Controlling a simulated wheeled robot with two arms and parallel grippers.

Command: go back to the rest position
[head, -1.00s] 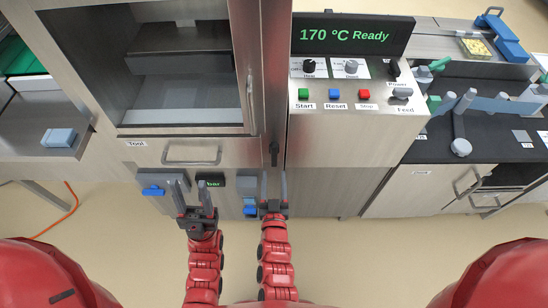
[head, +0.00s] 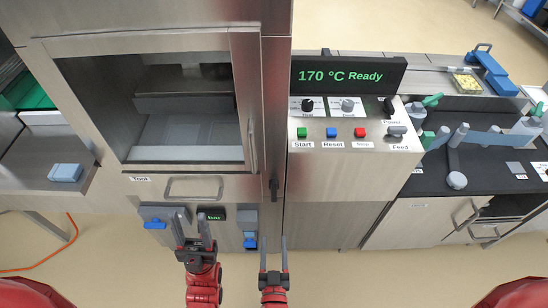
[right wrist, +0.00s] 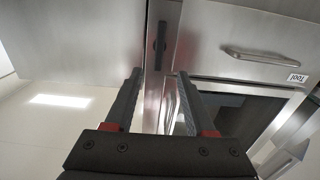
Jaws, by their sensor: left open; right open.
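My left gripper (head: 192,228) is open and empty in the head view, in front of the lower front of the tray sealer (head: 180,187), close to the small green-lit gauge display. My right gripper (head: 273,255) is open and empty, lower and to the right, in front of the machine's lower cabinet. In the right wrist view its two fingers (right wrist: 158,95) stand apart with nothing between them. The sealer's glass door is shut. Its display (head: 350,75) reads 170 °C Ready.
Start, Reset and Stop buttons (head: 331,132) sit on the control panel. A blue valve handle (head: 250,241) is between my grippers. A dark worktop (head: 480,170) with grey and green tools is at right. A blue-grey block (head: 66,172) lies on the left shelf. Open floor lies in front.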

